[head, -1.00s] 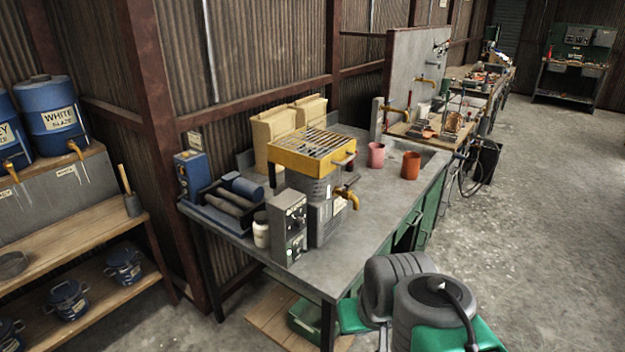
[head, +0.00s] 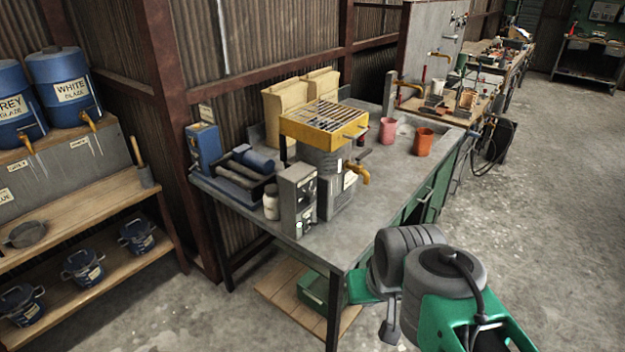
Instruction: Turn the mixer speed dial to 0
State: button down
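A grey control box (head: 298,203) with small dark knobs and switches on its front stands near the front edge of the grey workbench (head: 375,212). It is beside a machine with a yellow slatted top (head: 322,122) and a yellow spout. The speed dial is too small to single out for sure, and its setting cannot be read. My arm, with dark grey rounded joints and green links, is folded at the lower right, apart from the bench and the box. My gripper cannot be made out in this view.
A blue box (head: 203,148) and rollers sit on the bench's left end, a white jar (head: 271,202) beside the control box. A pink cup (head: 388,130) and an orange cup (head: 423,142) stand behind. Floor is clear at right.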

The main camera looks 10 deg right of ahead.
aim_at(310, 195)
jog(key=z, duration=1.55)
jog(key=i, duration=1.1)
jog(key=u, duration=3.6)
